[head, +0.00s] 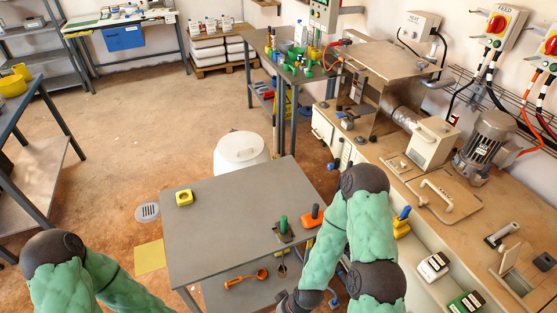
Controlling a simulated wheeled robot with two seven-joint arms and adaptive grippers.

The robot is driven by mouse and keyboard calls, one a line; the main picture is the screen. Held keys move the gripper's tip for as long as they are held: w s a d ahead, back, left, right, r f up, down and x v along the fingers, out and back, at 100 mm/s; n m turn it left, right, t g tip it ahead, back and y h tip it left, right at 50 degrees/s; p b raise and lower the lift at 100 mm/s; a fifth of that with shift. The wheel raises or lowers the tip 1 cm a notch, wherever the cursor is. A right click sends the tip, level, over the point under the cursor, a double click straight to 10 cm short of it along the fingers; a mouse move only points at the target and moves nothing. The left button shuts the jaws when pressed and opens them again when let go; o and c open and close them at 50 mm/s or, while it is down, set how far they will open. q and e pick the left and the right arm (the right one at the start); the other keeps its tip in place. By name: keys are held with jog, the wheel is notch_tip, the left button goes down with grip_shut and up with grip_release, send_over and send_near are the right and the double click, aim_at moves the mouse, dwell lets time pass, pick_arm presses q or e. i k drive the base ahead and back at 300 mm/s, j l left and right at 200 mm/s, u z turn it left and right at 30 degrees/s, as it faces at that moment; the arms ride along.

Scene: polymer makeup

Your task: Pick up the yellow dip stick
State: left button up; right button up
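A small yellow block (184,197) with a dark opening in its top sits at the left of the grey table (220,230). I cannot tell whether it belongs to the yellow dip stick; no yellow stick shows clearly. A green-handled piece (283,224) stands upright in a dark block on the table, with an orange piece (314,215) beside it. Both arms leave the picture at the bottom. The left gripper is below the edge. My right arm ends in a dark part at the bottom edge, and its fingers are out of sight.
An orange ladle (247,278) lies on the table's lower shelf. A white bin (240,150) stands behind the table. A yellow piece with a blue handle (402,222) is by the bench (400,180) at right. A workbench with colored items (300,62) stands behind. Floor at left is open.

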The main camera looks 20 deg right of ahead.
aim_at(315, 218)
jog(key=l+z, duration=0.15)
jog(key=z, duration=0.25)
jog(key=l+z, duration=0.15)
jog(key=z, duration=0.25)
jog(key=l+u, duration=0.3)
jog(key=j, duration=0.1)
